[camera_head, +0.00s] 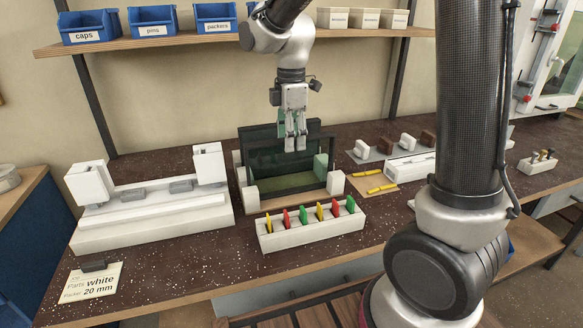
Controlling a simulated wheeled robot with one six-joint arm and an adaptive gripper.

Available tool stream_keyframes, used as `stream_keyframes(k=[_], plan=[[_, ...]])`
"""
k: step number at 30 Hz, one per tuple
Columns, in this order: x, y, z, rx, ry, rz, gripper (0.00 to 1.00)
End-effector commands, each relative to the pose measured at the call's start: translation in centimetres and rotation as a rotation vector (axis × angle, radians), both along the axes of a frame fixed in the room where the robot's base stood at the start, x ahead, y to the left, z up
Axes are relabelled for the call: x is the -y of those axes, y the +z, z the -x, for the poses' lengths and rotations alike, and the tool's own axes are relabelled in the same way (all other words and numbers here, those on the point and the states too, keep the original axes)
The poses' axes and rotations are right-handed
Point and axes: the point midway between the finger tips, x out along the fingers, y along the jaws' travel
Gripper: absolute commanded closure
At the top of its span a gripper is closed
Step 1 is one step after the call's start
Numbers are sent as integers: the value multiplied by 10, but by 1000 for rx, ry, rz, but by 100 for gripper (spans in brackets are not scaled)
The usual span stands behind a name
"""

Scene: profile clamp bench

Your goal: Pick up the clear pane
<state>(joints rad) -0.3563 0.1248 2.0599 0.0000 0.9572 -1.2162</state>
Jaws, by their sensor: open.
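A rack in the middle of the bench holds upright, see-through dark panes (267,160), one behind another. I cannot tell for sure which of them is the clear pane. The rack has pale blocks (250,196) at its front corners and a pale green block (320,168) at its right. My gripper (295,146) points down in front of the panes' upper part in the picture. Its fingers are apart with nothing seen between them. Whether they touch a pane cannot be told from this view.
A white clamp fixture (150,222) stands left, with a card (90,284) reading white, 20 mm in front. A white holder (312,232) with several coloured packers stands before the rack. Yellow pieces (381,188) lie right. A shelf (180,40) with blue bins runs above.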

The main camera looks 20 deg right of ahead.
Motion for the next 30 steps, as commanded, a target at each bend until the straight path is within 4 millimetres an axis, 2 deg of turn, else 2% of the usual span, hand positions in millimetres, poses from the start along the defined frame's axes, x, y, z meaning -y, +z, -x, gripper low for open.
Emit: stream_keyframes(k=[4, 11, 19, 27, 30], plan=[[0, -16, 1, -1, -1, 0, 54], [0, -18, 0, 1, -1, 0, 54], [0, -18, 0, 1, -2, 0, 100], [0, -16, 0, 2, -2, -1, 100], [0, -10, -1, 4, -2, -1, 100]])
